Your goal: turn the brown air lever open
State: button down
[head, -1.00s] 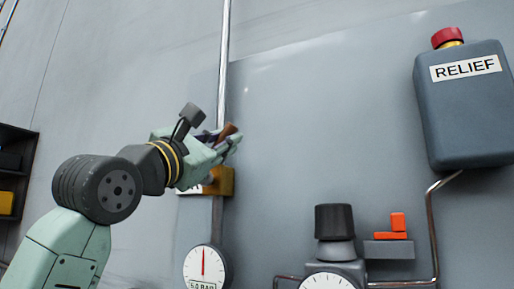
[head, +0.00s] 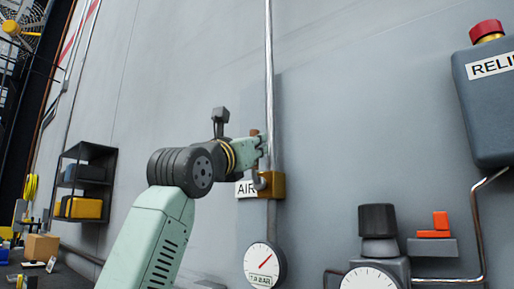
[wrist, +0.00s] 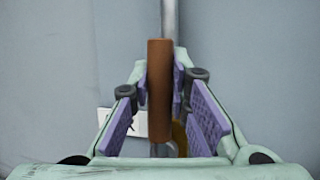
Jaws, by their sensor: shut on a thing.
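The brown air lever (wrist: 160,90) stands upright between the purple finger pads of my gripper (wrist: 167,85), in line with the pipe behind it. In the head view only a small brown tip of the lever (head: 254,132) shows above my gripper (head: 264,148); the fingers hide the rest. My gripper is shut on the lever. The brass valve body (head: 272,184) sits on the pipe just below, beside the AIR label (head: 245,189). The round gauge (head: 264,264) under it has its red needle pointing up and right.
A grey RELIEF box (head: 490,100) with a red button is at the right. A black knob (head: 378,220) and an orange lever (head: 436,224) are at the lower right. A shelf (head: 85,180) stands at the left. The wall around the lever is mostly clear.

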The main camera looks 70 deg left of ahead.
jog(key=shift+a, duration=0.1)
dwell(0.3)
jog(key=c, duration=1.5)
grip_release()
